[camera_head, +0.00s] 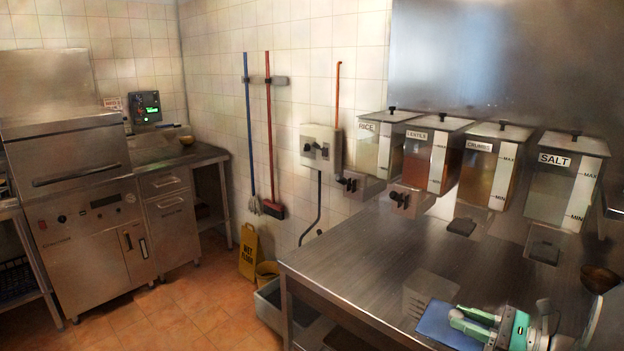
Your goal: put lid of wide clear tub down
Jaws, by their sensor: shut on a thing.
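My gripper (456,321) is at the lower right, over the front part of the steel counter. Its mint-green fingers are shut on a flat blue panel, which looks like the lid (432,322) of the wide clear tub. The lid looks roughly level; I cannot tell whether it touches the counter or hangs just above it. A faint pale, see-through shape (425,290) shows just behind the lid; I cannot tell if it is the tub or a reflection. The lid's right part is hidden by my gripper.
The steel counter (350,255) is bare to the left of the lid. Wall dispensers, including the salt dispenser (565,180), hang above its back. A brown bowl (598,279) stands at the right. A yellow floor sign (249,252) stands on the floor left of the counter.

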